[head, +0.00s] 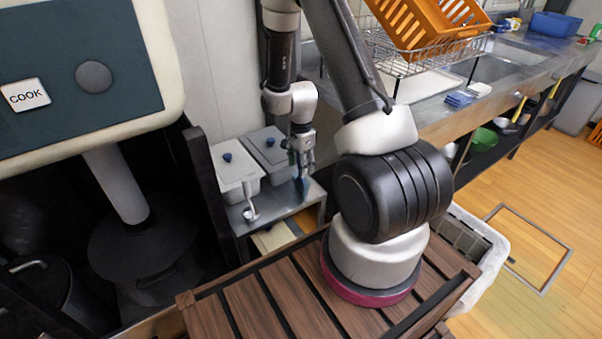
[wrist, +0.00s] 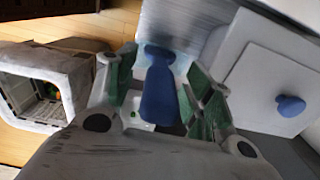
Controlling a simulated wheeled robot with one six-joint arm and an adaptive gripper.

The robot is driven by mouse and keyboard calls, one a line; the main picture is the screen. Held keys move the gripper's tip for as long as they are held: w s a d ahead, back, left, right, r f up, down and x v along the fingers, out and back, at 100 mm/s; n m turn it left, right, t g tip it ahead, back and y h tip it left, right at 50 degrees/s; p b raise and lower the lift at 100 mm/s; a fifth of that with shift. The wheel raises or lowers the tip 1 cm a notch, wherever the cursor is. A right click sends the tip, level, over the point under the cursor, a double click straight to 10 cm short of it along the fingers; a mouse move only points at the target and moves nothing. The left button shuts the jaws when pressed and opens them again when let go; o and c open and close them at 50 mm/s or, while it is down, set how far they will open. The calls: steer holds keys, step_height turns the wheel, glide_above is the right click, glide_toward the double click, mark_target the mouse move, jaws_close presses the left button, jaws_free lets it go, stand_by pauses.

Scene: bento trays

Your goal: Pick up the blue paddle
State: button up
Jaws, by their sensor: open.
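The blue paddle (head: 303,187) stands at the right side of the small metal shelf, just below my gripper (head: 301,155) in the head view. Whether either finger touches the paddle I cannot tell.
A pale upright handle (head: 249,205) stands at the shelf's front. A white crate (head: 488,240) stands on the floor to the right.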

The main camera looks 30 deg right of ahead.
steer(key=c, duration=1.1)
